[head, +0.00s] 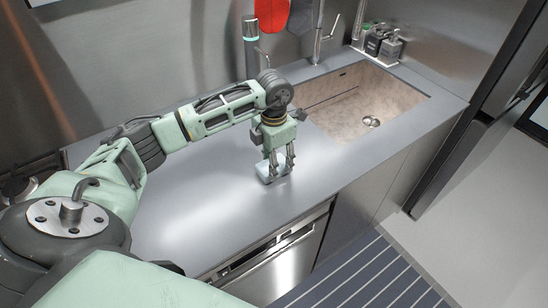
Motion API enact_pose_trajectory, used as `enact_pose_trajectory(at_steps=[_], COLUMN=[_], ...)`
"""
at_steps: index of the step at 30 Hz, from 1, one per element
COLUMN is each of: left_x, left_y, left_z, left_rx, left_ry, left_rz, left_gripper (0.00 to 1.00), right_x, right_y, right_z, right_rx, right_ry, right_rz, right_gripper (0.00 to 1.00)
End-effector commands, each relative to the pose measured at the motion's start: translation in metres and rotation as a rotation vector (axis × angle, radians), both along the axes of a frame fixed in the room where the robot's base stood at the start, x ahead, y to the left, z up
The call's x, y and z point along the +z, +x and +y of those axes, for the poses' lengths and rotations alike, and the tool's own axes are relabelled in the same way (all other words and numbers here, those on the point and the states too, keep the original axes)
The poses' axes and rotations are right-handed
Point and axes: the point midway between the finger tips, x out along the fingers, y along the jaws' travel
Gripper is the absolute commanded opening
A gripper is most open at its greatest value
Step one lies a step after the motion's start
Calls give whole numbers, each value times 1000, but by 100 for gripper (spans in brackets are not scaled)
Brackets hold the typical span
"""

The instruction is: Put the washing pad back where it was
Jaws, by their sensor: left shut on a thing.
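My left gripper (279,170) points down over the grey countertop, left of the sink (347,115). It is shut on a small pale blue-white thing, which looks like the washing pad (265,178). The pad is low between the fingers, at or just above the counter surface; I cannot tell whether it touches. The fingers hide part of it. My right gripper is not in view.
Dark soap bottles (390,47) stand on a tray behind the sink. A faucet (319,40) rises at the sink's back edge. A dark post with a teal ring (250,42) stands near the wall. The counter (200,225) in front is clear. A striped runner (365,280) lies below.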

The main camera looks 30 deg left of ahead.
Motion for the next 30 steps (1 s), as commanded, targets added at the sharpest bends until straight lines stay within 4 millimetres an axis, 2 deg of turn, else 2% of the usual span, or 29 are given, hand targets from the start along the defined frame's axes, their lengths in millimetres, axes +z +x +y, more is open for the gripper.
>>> enact_pose_trajectory(at_steps=[8,9,15,25,30], left_x=[-4,-4,-3,-1,15], left_y=[0,0,0,0,2], left_z=[0,0,0,0,0], left_rx=[-1,-1,0,0,-1], left_ry=[0,0,0,0,-1], left_rz=[-1,-1,-1,-1,-5], left_gripper=[22,47,64,65,65], right_x=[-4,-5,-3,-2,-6], right_y=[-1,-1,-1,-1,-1], right_z=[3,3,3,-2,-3], right_rx=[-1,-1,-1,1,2], right_ry=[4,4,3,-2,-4], right_rz=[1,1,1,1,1], right_gripper=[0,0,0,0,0])
